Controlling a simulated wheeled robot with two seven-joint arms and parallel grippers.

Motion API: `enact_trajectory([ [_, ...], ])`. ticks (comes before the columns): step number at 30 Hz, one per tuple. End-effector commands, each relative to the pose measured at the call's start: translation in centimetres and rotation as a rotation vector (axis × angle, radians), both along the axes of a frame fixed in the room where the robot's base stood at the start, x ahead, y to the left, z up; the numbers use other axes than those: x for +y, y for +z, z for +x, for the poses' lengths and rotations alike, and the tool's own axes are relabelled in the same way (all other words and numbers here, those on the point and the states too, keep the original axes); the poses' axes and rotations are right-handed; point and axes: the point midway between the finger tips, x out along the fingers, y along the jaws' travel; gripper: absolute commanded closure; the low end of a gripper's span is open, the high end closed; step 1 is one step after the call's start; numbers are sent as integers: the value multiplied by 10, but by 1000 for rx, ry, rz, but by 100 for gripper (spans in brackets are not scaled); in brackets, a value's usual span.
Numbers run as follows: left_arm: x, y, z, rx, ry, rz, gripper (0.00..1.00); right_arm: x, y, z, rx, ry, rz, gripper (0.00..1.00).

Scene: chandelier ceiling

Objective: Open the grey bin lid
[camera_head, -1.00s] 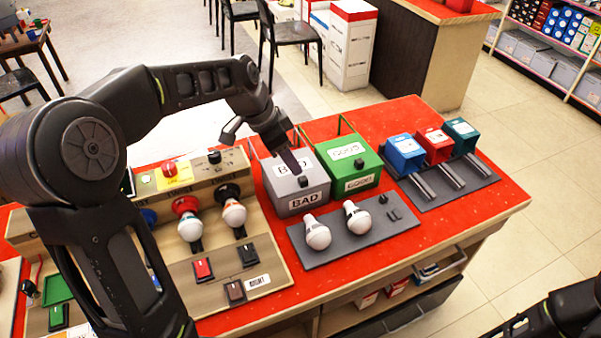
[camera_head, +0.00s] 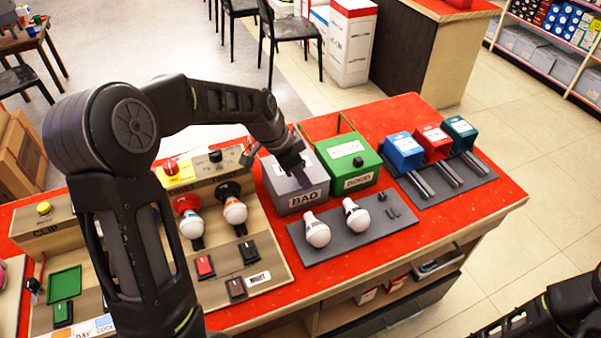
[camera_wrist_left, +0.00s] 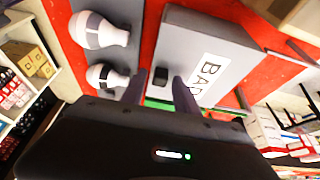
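My left gripper (camera_head: 303,180) is over the lid from above. In the left wrist view, the two fingers (camera_wrist_left: 159,92) are apart, one on either side of the black knob (camera_wrist_left: 161,77); I cannot tell whether they touch it.
A green bin (camera_head: 362,178) with a closed lid stands right beside the grey one. A wooden panel with bulbs and switches (camera_head: 235,262) is at the left. Blue, red and teal boxes (camera_head: 434,146) stand at the right.

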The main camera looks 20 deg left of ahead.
Motion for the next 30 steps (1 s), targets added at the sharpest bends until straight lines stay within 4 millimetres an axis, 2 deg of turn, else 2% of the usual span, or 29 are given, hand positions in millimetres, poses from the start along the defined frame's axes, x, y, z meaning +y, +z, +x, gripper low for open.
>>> enact_trajectory([
  [2,0,0,0,0,0,0,71,0,0,0,0,0,0,64],
  [12,0,0,0,0,0,0,99,0,0,0,0,0,0,64],
  [30,0,1,0,0,0,0,100,0,0,0,0,0,0,64],
])
